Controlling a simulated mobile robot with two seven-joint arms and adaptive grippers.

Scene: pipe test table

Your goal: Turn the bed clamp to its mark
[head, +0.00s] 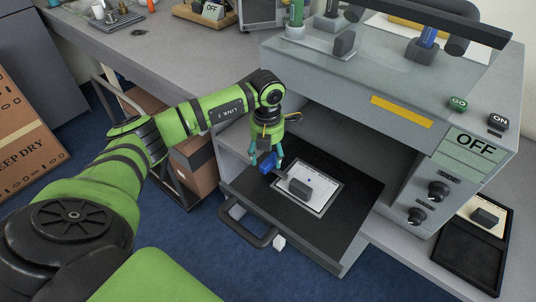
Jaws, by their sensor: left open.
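The test machine's bed (340,238) is slid out as a dark tray with a handle (245,222) at its front. The blue bed clamp (268,164) stands at the bed's left side. My left gripper (266,157) points down over the clamp. Its teal fingers are open, one on each side of the clamp's blue part; I cannot tell whether they touch it. The gripper partly hides the clamp, and I cannot make out its mark. A white plate (322,186) with a grey block (299,189) lies on the bed to the right. My right gripper is not in view.
The machine's body (352,120) rises close behind the bed. Its panel shows OFF (474,146), with knobs (438,191) below. A black open case (469,253) lies at the right. Cardboard boxes (196,163) stand on a trolley below my left arm. Blue floor is clear in front.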

